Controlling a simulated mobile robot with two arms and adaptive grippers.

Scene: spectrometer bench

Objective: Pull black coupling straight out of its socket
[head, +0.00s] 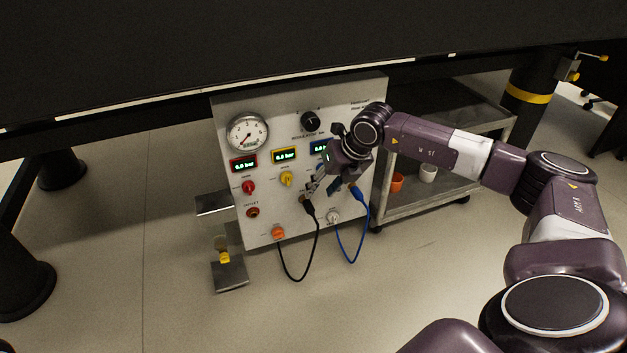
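The black coupling (307,203) is on the front of the grey panel (262,210), with a black hose (317,245) hanging from it in a loop. My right gripper (313,187) reaches in from the right, its fingertips at or just above the black coupling. The picture is too small to tell whether the fingers touch or close on it. The socket behind the coupling is hidden. My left gripper is not in view.
A blue hose (352,250) hangs just right of the black one. The panel also carries a gauge (248,132), red knob (249,187), yellow knob (287,178) and black knob (311,121). A trolley (425,195) stands right; a dark tabletop (250,45) overhangs.

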